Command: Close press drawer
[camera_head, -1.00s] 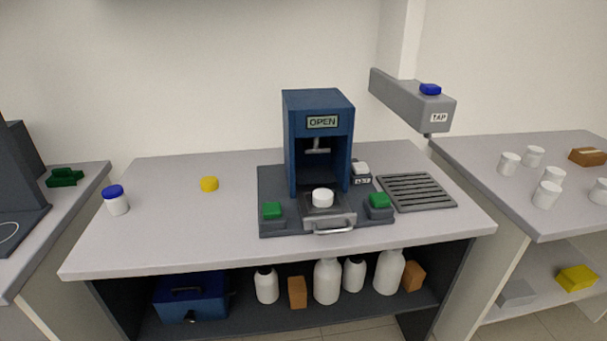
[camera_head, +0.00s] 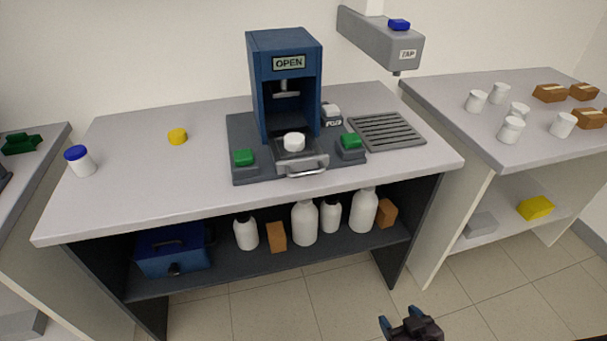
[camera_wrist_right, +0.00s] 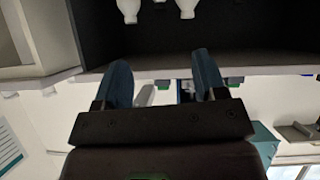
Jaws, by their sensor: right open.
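The blue press (camera_head: 262,80) stands on the grey bench, and its display reads OPEN. Its drawer (camera_head: 301,163) is pulled out at the front, with a silver handle (camera_head: 306,171) on its front edge. A white round piece (camera_head: 294,141) sits on the drawer. A green button stands on each side, left (camera_head: 244,157) and right (camera_head: 350,141). My right gripper (camera_head: 404,318) is at the bottom of the head view, low in front of the bench and well apart from the drawer. The right wrist view shows its two fingers (camera_wrist_right: 165,82) spread with nothing between them. My left gripper is out of view.
A grey tap arm (camera_head: 380,40) overhangs a drain grate (camera_head: 386,131) right of the press. A white jar with a blue lid (camera_head: 80,161) and a yellow piece (camera_head: 177,136) stand at left. White bottles (camera_head: 305,222) and a blue box (camera_head: 172,249) fill the shelf below.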

